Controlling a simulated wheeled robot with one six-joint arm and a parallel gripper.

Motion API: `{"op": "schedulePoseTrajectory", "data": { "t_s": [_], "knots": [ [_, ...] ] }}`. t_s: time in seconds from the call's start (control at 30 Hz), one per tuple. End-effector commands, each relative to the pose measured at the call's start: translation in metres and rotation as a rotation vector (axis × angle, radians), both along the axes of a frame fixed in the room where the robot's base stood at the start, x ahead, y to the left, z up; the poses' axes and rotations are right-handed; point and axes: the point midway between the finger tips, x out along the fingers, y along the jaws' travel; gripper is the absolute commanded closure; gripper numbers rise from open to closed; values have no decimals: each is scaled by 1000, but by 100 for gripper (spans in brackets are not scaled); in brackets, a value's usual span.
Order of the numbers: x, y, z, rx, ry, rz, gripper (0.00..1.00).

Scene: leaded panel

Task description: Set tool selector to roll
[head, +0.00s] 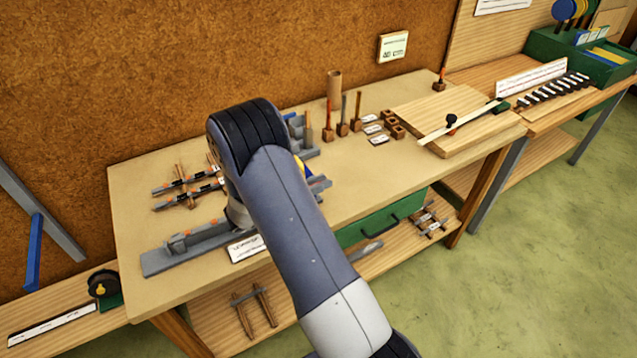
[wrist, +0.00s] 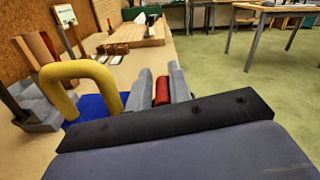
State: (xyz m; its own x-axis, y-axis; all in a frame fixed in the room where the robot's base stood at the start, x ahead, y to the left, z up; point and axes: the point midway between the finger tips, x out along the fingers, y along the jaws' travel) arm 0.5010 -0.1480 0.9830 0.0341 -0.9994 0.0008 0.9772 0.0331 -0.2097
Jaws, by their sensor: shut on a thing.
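In the wrist view my gripper (wrist: 161,82) has its two grey fingers on either side of a small red piece (wrist: 162,91) and is shut on it. I cannot tell whether this red piece is part of the tool selector; no "roll" mark can be read. A bent yellow handle (wrist: 82,70) rises just left of the fingers, with a blue part (wrist: 96,106) beside it. In the head view my arm hides the gripper and the red piece; a bit of the blue part (head: 318,184) shows to the right of my arm.
On the workbench (head: 380,185), a grey rail (head: 185,253) lies at the left front. Upright tools in wooden blocks (head: 342,128) and a wooden board (head: 450,110) stand to the right. A green drawer (head: 380,220) is below. The green floor at right is clear.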

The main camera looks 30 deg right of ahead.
Motion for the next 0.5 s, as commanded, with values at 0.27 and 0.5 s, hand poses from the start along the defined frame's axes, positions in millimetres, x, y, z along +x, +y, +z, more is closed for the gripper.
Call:
{"op": "schedulePoseTrajectory", "data": {
  "t_s": [0.27,0.5],
  "knots": [
    [0,0,-1,2,2,0,64],
    [-1,0,-1,1,-9,1,64]
  ]
}}
